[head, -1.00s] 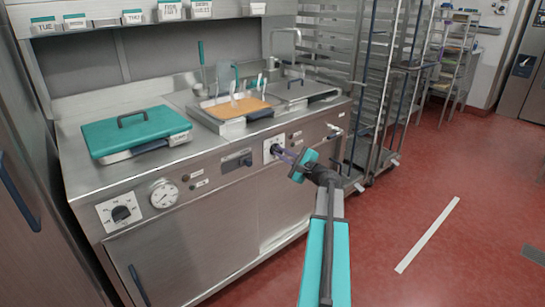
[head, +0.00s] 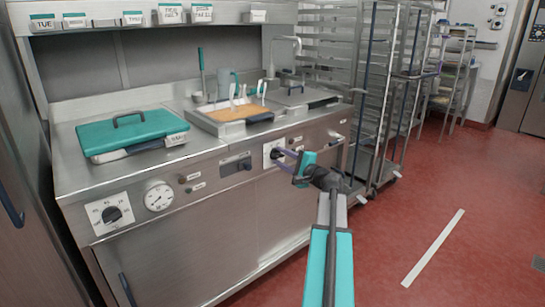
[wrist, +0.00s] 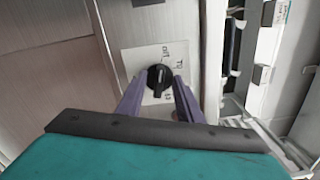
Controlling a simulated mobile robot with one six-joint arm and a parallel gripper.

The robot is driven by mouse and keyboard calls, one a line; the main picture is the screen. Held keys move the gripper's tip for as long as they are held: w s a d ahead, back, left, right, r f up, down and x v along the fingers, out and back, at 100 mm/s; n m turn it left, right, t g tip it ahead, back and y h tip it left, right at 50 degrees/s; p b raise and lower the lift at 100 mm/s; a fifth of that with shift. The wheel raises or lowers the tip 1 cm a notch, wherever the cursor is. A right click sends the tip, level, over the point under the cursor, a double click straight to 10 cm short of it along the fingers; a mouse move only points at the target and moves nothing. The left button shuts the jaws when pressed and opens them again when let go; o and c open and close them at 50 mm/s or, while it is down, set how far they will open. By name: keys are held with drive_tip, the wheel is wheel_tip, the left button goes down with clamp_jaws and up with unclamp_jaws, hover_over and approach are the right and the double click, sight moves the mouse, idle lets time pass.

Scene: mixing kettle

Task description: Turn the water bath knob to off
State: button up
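A black knob (wrist: 159,78) on a white marked plate (wrist: 140,62) is in the middle of the wrist view, with its pale pointer line showing. In the head view my gripper (head: 278,154) reaches the plate and partly hides the knob.
A second black dial (head: 111,214) and a round gauge (head: 158,196) are at the panel's left. A teal lid (head: 130,132) lies on the counter. Tall wire racks (head: 375,90) stand right of the counter. The red floor (head: 430,200) at right is clear.

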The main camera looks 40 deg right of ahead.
drive_tip(key=s, duration=0.7)
drive_tip(key=shift+a, duration=0.2)
idle(0.4)
idle(0.4)
